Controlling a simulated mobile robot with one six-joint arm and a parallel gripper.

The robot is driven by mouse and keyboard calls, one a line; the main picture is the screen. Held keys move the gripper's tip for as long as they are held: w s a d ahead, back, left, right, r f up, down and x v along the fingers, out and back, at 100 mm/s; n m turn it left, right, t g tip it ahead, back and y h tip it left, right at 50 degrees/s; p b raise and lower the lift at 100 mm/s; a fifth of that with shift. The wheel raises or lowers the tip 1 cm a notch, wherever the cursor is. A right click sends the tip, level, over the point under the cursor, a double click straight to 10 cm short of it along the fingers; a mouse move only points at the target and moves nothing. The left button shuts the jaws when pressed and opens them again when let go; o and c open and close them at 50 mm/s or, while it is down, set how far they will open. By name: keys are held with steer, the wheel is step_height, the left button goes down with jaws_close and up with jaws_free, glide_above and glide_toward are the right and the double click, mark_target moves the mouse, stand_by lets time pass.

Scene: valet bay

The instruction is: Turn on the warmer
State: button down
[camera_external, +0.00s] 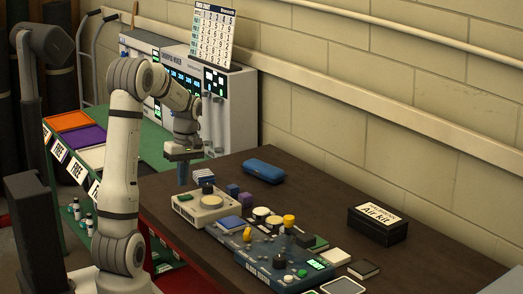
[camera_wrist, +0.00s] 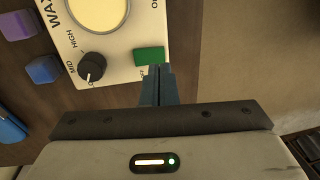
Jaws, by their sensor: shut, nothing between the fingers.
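The warmer is a cream box (camera_external: 188,213) with a round tan top on the left part of the table. In the wrist view its panel (camera_wrist: 120,72) shows "WAX" lettering, a black dial (camera_wrist: 91,67) with HIGH and MID marks, and a green switch (camera_wrist: 149,57). The dial pointer faces away from the HIGH mark. My gripper (camera_external: 182,184) is shut and empty, pointing down at the warmer's back left edge. In the wrist view the gripper tips (camera_wrist: 160,70) lie right beside the green switch; I cannot tell whether they touch it.
A blue control unit (camera_external: 262,262) with several knobs stands right of the warmer. A black "Air kit" box (camera_external: 377,226) stands farther right.

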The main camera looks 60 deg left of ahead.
mark_target(182, 197)
steer(key=shift+s+f, duration=0.2)
steer(key=shift+f, duration=1.45)
steer(key=shift+s+f, duration=0.15)
steer(key=shift+f, duration=0.05)
